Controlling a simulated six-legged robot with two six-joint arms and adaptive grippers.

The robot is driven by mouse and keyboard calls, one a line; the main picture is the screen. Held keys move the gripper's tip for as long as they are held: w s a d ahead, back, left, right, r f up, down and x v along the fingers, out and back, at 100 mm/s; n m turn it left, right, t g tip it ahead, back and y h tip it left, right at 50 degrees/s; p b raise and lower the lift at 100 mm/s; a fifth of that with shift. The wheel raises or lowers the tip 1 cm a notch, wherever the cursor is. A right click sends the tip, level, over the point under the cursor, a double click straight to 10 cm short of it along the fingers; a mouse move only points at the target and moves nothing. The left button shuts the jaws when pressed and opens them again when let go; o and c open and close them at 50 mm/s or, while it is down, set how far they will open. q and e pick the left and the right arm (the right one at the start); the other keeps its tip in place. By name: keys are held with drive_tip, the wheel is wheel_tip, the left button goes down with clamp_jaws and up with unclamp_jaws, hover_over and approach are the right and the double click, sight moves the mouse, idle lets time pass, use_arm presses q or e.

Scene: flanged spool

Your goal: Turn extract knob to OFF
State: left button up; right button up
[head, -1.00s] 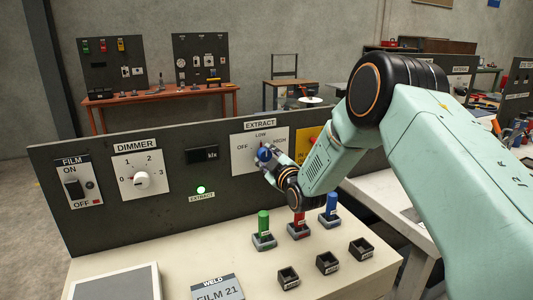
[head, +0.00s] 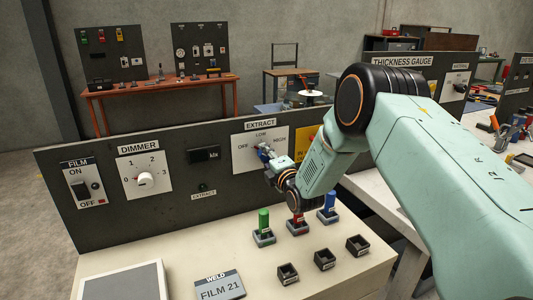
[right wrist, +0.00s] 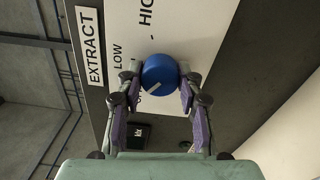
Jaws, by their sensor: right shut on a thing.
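The blue extract knob (head: 263,152) sits on a white plate (head: 240,158) marked OFF, LOW and HIGH, under the EXTRACT label. My right gripper (head: 267,157) reaches the plate from the right and is shut on the knob. The right wrist view shows the round blue knob (right wrist: 160,70) between the two fingers of the gripper (right wrist: 160,82). The knob's pale pointer line points toward the partly hidden OFF mark. The EXTRACT lamp (head: 203,187) on the panel is dark. My left gripper is not in view.
The dimmer knob (head: 146,179) and film switch (head: 81,189) are on the panel to the left. Green (head: 263,220), red (head: 298,219) and blue (head: 329,203) handled pieces stand in holders below my right arm. Several empty black sockets (head: 325,260) are in front.

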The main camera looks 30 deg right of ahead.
drive_tip(key=shift+r+n+p, duration=0.15)
drive_tip(key=shift+n+p, duration=0.2)
drive_tip(key=shift+n, duration=0.75)
drive_tip(key=o, duration=1.2)
drive_tip(key=shift+w, duration=0.1)
drive_tip(key=shift+c, duration=0.2)
drive_tip(key=s, duration=1.2)
drive_tip(key=shift+a, duration=0.3)
drive_tip(key=shift+s, duration=0.15)
